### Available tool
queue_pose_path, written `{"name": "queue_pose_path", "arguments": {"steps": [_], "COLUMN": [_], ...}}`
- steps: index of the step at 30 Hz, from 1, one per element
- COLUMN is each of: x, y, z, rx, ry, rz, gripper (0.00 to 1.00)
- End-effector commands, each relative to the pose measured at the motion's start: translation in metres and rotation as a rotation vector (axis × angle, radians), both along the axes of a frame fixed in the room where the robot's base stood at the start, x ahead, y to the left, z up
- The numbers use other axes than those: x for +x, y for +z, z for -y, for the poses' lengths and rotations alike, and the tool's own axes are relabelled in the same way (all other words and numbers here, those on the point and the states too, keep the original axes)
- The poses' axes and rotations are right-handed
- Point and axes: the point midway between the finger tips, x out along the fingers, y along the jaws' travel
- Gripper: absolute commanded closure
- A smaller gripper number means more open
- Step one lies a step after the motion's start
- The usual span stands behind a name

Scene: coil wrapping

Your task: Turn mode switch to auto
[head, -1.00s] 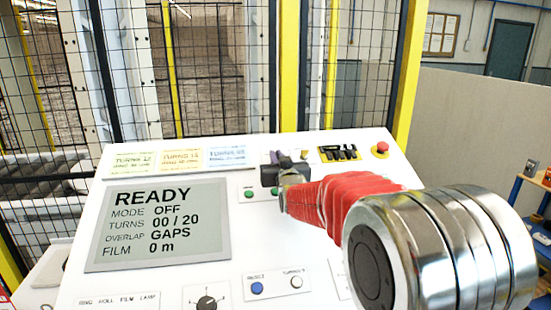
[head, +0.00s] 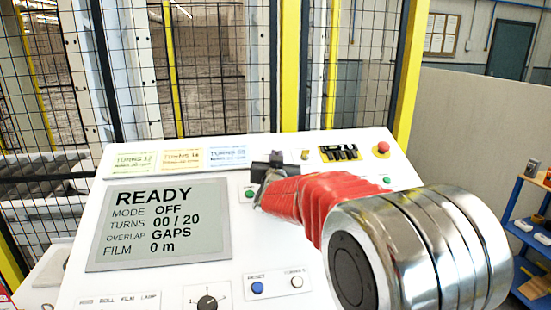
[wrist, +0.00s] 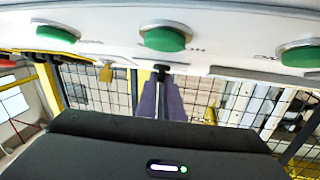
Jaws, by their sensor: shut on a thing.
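The control panel's screen (head: 158,226) reads READY, MODE OFF, TURNS 00 / 20, OVERLAP GAPS and FILM 0 m. My gripper (head: 276,157) is at the upper middle of the panel, right of the screen. In the wrist view its purple fingers (wrist: 161,98) are together on a small black handle (wrist: 162,69), which seems to be the mode switch. The gripper hides most of the switch in the head view, so its pointer and markings cannot be read.
Green buttons (wrist: 165,39) lie close to the fingers. A brass-coloured piece (head: 305,155) and a red emergency stop (head: 381,149) are to the right. A black dial (head: 207,303), blue button (head: 257,288) and white button (head: 297,282) are lower down. Mesh fencing stands behind the panel.

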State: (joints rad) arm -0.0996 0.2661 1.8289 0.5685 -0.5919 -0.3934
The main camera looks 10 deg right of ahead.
Motion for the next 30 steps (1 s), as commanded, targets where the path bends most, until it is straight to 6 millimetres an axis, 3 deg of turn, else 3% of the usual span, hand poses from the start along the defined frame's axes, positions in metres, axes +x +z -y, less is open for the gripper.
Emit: {"name": "queue_pose_path", "arguments": {"steps": [30], "x": [0.0034], "y": [-0.0045], "z": [-0.0085], "rx": [0.172], "ry": [-0.379], "rz": [-0.009], "gripper": [1.0]}}
